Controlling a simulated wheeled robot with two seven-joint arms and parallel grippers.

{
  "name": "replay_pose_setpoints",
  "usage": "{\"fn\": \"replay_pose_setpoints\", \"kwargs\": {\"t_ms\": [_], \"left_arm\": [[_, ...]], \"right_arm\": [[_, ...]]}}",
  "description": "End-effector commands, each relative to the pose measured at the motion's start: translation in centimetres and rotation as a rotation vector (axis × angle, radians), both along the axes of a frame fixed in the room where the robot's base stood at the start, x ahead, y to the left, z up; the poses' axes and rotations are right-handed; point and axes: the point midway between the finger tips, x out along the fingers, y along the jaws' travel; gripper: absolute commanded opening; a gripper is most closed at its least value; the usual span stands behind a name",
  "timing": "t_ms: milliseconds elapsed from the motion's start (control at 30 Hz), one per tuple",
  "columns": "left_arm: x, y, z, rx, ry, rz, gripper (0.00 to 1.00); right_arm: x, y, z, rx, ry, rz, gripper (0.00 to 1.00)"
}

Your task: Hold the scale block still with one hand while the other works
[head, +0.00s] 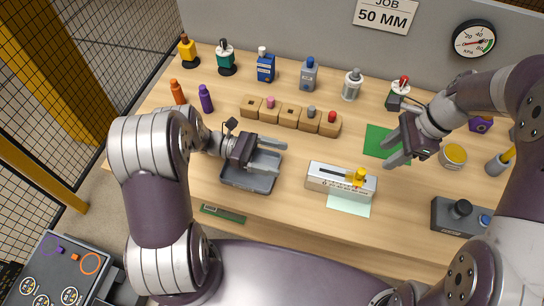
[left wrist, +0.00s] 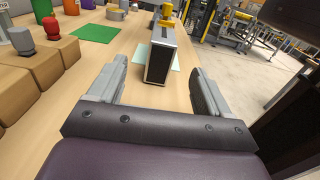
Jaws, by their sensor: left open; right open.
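The scale block (head: 342,181) is a pale box with a dark slot and marks on its front, lying on the wooden table right of centre. A yellow slider (head: 357,177) sits near its right end. My left gripper (head: 280,160) is open and empty above the grey tray, left of the block and apart from it. In the left wrist view the block (left wrist: 160,60) stands ahead, between the open fingers in the picture, with its dark end facing me. My right gripper (head: 391,154) is open and empty over the edge of the green mat (head: 376,145), behind and right of the block.
A grey tray (head: 232,184) lies below my left gripper. A pale sheet (head: 349,206) lies at the block's front. Wooden holders (head: 290,112) with pegs stand behind. Bottles line the back; a yellow-topped tin (head: 453,155) and control box (head: 452,216) stand right. A sign reads "JOB 50 MM" (head: 384,16).

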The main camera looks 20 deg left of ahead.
Motion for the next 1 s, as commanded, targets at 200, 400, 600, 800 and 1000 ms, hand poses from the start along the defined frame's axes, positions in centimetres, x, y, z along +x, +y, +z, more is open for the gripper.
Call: {"fn": "replay_pose_setpoints", "kwargs": {"t_ms": [200, 400, 600, 800, 1000], "left_arm": [[-0.7, -3.0, 0.0, -0.014, -0.026, -0.028, 0.79], [-0.9, -8.1, 0.0, -0.012, -0.025, -0.027, 0.79], [-0.9, -11.5, 0.0, -0.012, -0.026, -0.024, 0.79], [-0.8, -12.6, 0.0, -0.011, -0.025, -0.021, 0.79], [-0.8, -12.6, 0.0, -0.011, -0.025, -0.02, 0.75]], "right_arm": [[0.0, 0.0, 0.0, 0.0, 0.0, 0.0, 0.43], [0.0, 0.0, 0.0, 0.0, 0.0, 0.0, 0.43], [0.0, 0.0, 0.0, 0.0, 0.0, 0.0, 0.43], [0.0, 0.0, 0.0, 0.0, 0.0, 0.0, 0.43], [0.0, 0.0, 0.0, 0.0, 0.0, 0.0, 0.43]]}}
